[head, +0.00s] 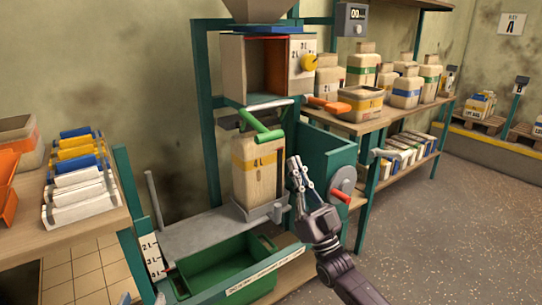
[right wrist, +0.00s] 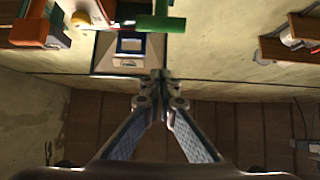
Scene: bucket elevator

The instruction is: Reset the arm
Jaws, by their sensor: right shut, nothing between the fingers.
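My right gripper (head: 296,162) is raised in front of the bucket elevator, just right of the tan 4 L container (head: 258,175) with a yellow band. Its fingers are shut and empty; in the right wrist view the fingertips (right wrist: 157,76) meet. The container stands upright on a grey platform (head: 197,232). A green handle (head: 262,135) crosses in front of its top, and a green bar (right wrist: 160,23) shows in the right wrist view. A crank with a red grip (head: 342,196) is close right of my gripper. Small pale parts at the lower left edge may be my left gripper; its state is unclear.
A green bin (head: 225,275) lies below the platform. Shelves with several containers (head: 362,64) stand right; a table with coloured-lid trays (head: 80,185) is left. The floor at right is clear.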

